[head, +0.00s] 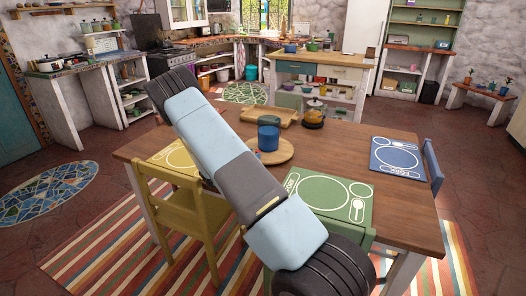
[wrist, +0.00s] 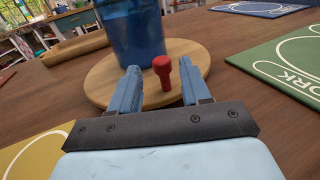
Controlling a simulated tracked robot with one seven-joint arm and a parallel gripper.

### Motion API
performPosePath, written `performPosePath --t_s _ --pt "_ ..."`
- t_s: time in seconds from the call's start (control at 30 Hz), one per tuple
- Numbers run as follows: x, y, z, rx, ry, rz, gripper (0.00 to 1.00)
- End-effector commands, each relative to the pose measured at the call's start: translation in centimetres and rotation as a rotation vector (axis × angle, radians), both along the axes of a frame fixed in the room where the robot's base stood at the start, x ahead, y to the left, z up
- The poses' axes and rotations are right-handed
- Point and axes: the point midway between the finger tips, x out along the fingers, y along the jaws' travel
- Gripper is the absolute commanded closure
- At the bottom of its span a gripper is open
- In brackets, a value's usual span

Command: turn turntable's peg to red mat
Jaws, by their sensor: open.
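The turntable (head: 284,153) is a round wooden disc on the dining table. It also shows in the wrist view (wrist: 221,62). A blue cylindrical vessel (head: 268,138) stands on it and fills the upper middle of the wrist view (wrist: 135,35). The red peg (wrist: 163,70) stands upright near the disc's near edge. My gripper (wrist: 160,72) is open, and in the wrist view the peg shows between its two blue fingers. I cannot tell whether either finger touches it.
A green mat (head: 318,207) lies to the right of the turntable, a blue mat (head: 398,157) at the far right and a yellow mat (head: 176,159) at the left. A wooden tray (head: 232,116) and an orange-brown pot (head: 314,117) stand farther back. A yellow chair (head: 190,206) stands at left.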

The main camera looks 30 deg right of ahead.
Motion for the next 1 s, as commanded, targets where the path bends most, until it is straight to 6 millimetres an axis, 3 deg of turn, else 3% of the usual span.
performPosePath --t_s 0.33,0.77,1.0 --pt "1.1 -4.7 0.0 0.000 0.000 -0.004 0.53" --pt "1.5 -5.7 0.0 0.001 0.000 -0.002 0.53" --pt "1.4 -5.7 0.0 0.001 0.000 -0.003 0.74"
